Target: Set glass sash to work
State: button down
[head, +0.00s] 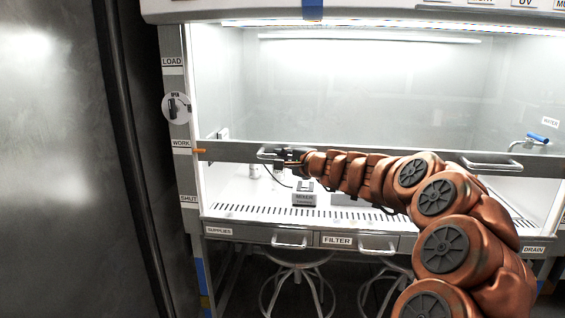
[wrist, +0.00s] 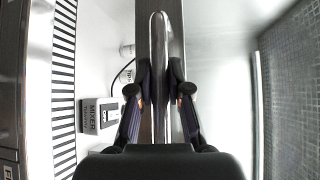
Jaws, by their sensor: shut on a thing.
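The glass sash (head: 350,90) hangs across the hood front, its dark bottom rail (head: 232,151) level and well above the work surface. An orange pointer (head: 200,151) at the rail's left end sits just below the WORK label (head: 181,143), well above the SHUT label (head: 189,199). My gripper (head: 282,157) is at the sash's left handle, partly hiding it. In the wrist view my gripper (wrist: 160,95) is shut on this handle (wrist: 159,45), one finger on each side of the bar. A second sash handle (head: 491,164) is free at the right.
A mixer box (head: 304,199) stands inside the hood under the sash, with small vials nearby. A blue-handled tap (head: 536,138) is at the right. Drawer handles (head: 289,242) and stools (head: 297,272) are below. A dark metal door (head: 50,170) stands at the left.

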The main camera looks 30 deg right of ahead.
jog(key=shift+r, duration=0.65)
jog(key=c, duration=1.1)
grip_release()
jog(key=shift+s, duration=0.1)
jog(key=v, duration=1.2)
